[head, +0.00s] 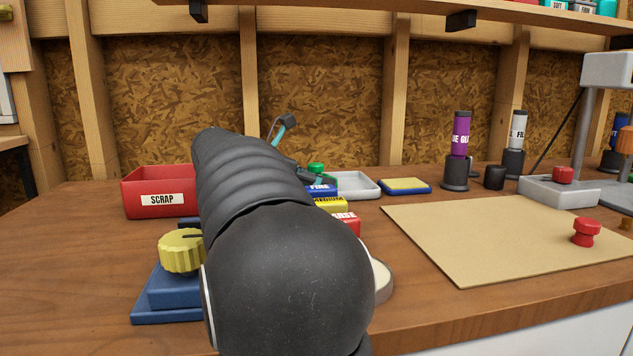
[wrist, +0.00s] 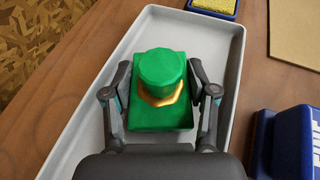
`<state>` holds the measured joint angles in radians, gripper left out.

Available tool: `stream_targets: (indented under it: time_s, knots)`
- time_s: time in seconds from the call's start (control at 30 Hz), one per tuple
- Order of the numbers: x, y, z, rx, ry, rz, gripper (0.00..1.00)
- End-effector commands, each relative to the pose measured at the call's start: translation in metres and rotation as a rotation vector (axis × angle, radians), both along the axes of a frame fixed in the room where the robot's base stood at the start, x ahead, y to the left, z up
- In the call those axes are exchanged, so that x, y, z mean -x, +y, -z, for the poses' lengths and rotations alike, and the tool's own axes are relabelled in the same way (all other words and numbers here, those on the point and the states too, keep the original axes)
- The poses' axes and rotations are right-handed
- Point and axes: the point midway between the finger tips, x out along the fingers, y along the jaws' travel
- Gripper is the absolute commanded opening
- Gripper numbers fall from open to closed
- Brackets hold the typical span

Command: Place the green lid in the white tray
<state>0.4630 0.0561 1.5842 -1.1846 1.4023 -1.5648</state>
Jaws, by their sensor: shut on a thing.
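The green lid (wrist: 160,68) has a square base, a gold hex collar and a round green knob. In the wrist view my gripper (wrist: 158,82) has one finger on each side of the lid and is shut on it. The lid is over the inside of the white tray (wrist: 226,50); I cannot tell whether it touches the tray floor. My arm hides most of my gripper and the tray's left part there.
Blue (head: 321,189), yellow and red labelled blocks stand in front of the tray. A yellow-topped blue pad (head: 404,186) lies right of it. A red SCRAP bin (head: 150,183) stands left. A tan sheet (head: 480,230) covers the right side, with a red knob (head: 586,232).

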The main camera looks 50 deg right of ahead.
Motion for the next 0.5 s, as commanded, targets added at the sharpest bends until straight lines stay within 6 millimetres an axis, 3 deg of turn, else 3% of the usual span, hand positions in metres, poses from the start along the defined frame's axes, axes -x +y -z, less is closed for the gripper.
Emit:
stream_targets:
  time_s: [0.33,0.37,0.43,0.5]
  knots:
    - [0.0004,-0.0001,0.0026,0.000,0.000,0.000,0.21]
    - [0.0003,-0.0001,0.0030,0.000,0.000,0.000,0.60]
    - [0.0003,0.0000,0.0025,0.000,0.000,0.000,0.78]
    - [0.0002,-0.0001,0.0025,0.000,0.000,0.000,0.83]
